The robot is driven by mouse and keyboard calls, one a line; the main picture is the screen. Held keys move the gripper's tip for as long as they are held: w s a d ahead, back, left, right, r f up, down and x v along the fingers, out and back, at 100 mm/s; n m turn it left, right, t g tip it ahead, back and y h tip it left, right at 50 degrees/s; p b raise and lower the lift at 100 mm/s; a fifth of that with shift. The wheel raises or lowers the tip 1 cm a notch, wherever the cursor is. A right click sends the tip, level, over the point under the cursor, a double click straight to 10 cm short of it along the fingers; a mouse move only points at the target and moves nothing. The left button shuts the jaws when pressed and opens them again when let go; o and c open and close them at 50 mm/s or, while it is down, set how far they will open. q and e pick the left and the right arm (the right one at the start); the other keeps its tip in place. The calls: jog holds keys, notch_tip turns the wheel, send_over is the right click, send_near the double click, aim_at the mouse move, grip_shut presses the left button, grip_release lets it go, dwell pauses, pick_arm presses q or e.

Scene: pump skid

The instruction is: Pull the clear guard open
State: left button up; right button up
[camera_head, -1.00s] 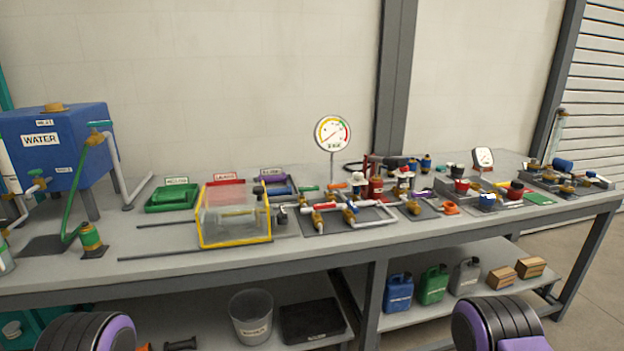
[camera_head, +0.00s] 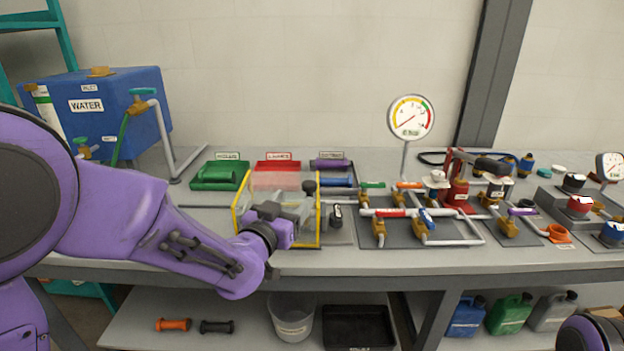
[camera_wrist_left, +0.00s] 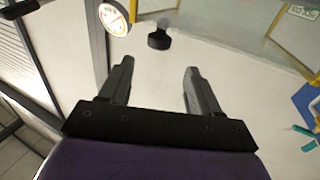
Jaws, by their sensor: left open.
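The clear guard (camera_head: 319,215) is a see-through box with yellow edges on the workbench. A black knob (camera_head: 309,187) stands at its upper right. My left gripper (camera_head: 280,211) is in front of the guard, overlapping it in the head view, and hides part of its front. In the left wrist view my left gripper (camera_wrist_left: 159,66) is open with nothing between its fingers. The black knob (camera_wrist_left: 159,40) appears beyond the fingertips, apart from them, and the guard's yellow edge (camera_wrist_left: 290,56) is at the upper right. My right gripper is out of view.
Green (camera_head: 220,176) and red (camera_head: 277,167) trays stand behind the guard. Pipes with valves (camera_head: 405,228) and a gauge (camera_head: 410,118) are to its right. A blue water tank (camera_head: 122,118) is at the left. The bench front edge runs below the gripper.

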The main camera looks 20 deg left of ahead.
aim_at(307, 187)
pick_arm(q)
jog(key=w, duration=0.3)
jog(key=w+d+p, duration=0.1)
jog(key=w, duration=0.4)
jog(key=shift+w+d+p, duration=0.2)
jog(key=shift+w+p, duration=0.15)
jog(key=shift+w+f, duration=0.1)
jog(key=shift+w, duration=0.4)
grip_shut()
jog(key=shift+a, duration=0.1)
